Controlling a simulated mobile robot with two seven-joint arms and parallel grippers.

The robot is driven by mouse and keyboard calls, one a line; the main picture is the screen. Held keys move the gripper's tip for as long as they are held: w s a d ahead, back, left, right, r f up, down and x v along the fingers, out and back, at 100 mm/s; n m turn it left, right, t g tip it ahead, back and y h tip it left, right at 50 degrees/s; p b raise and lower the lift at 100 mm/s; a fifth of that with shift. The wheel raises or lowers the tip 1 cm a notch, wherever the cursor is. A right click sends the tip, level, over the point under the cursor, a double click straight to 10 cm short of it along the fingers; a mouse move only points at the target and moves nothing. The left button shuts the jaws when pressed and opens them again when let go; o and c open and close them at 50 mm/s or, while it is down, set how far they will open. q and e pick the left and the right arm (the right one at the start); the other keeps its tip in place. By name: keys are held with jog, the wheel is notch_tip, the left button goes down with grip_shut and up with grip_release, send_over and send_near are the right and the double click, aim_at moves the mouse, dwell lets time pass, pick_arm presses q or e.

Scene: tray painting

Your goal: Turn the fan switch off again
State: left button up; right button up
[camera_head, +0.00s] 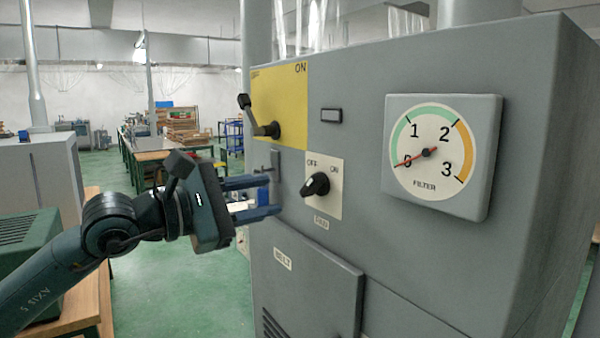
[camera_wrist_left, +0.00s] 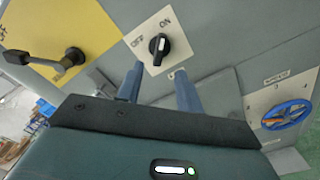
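A black rotary knob (camera_head: 316,185) sits on a pale plate marked OFF and ON on the front of the grey cabinet. It also shows in the left wrist view (camera_wrist_left: 159,46), just beyond the fingertips; its label is too small to read surely. A black lever (camera_head: 262,129) on a yellow panel marked ON stands above left of the knob, its arm raised up and left. It shows at the upper left of the wrist view (camera_wrist_left: 62,60). My left gripper (camera_head: 272,195) is open and empty, left of the knob and apart from it. My right gripper is out of view.
The grey cabinet (camera_head: 450,270) fills the right side. A filter gauge (camera_head: 430,155) reads near 0. A blue handwheel (camera_wrist_left: 287,114) shows right in the wrist view. A wooden table (camera_head: 95,290) stands at the left; green floor (camera_head: 170,270) lies open between it and the cabinet.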

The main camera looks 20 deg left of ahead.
aim_at(306, 187)
pick_arm(q)
jog(key=p+x, duration=0.2)
jog(key=x, duration=0.4)
jog(key=shift+w+d+r, duration=0.1)
jog(key=shift+w+r, duration=0.05)
jog(key=shift+w+d+p, duration=0.3)
jog(key=shift+w+d, duration=0.1)
jog(key=shift+w, duration=0.2)
jog(key=shift+c, duration=0.2)
grip_shut()
